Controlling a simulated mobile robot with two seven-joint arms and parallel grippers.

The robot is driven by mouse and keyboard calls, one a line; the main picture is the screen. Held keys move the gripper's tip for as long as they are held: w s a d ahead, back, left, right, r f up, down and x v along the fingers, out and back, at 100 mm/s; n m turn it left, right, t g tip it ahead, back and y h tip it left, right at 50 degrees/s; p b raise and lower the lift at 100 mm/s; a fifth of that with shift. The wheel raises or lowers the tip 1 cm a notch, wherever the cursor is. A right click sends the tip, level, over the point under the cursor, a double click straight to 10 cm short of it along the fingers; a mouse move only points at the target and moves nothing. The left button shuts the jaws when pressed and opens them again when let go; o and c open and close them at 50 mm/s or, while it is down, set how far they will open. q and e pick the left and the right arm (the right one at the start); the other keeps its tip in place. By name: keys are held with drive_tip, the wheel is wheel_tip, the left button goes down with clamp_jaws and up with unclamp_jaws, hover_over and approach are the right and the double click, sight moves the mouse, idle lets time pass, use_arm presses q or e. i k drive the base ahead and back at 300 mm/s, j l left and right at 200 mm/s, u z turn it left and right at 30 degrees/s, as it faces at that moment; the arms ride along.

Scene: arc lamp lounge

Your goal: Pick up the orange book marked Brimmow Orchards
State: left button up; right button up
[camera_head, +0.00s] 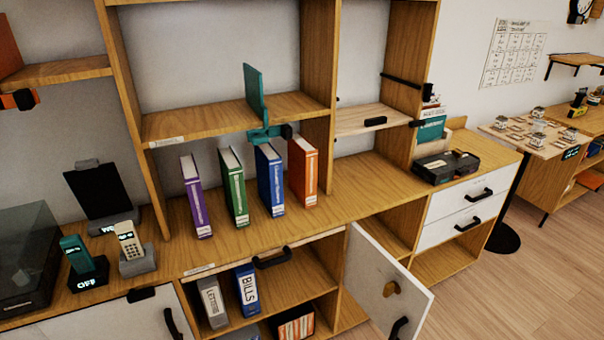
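The orange book (302,172) stands upright on the wooden counter, at the right end of a spaced row of books. Its spine carries pale lettering too small to read surely. To its left stand a blue book (269,180), a green book (233,186) and a purple book (195,197), all upright with gaps between them. The orange book's front is unobstructed; its top lies close under the upper shelf. Neither of my grippers is in view.
A teal divider (255,92) is clamped on the upper shelf (190,119), its dark clamp just above the blue and orange books. A white cabinet door (374,278) hangs open below. A black case (446,166) sits right. Counter right of the orange book is clear.

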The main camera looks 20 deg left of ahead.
sight(302, 155)
drive_tip(key=u, duration=1.1)
drive_tip(key=i+l+u, duration=0.15)
drive_tip(key=u, duration=0.2)
drive_tip(key=i+l+u, duration=0.15)
drive_tip(key=l+u, duration=0.2)
drive_tip(key=j, duration=0.05)
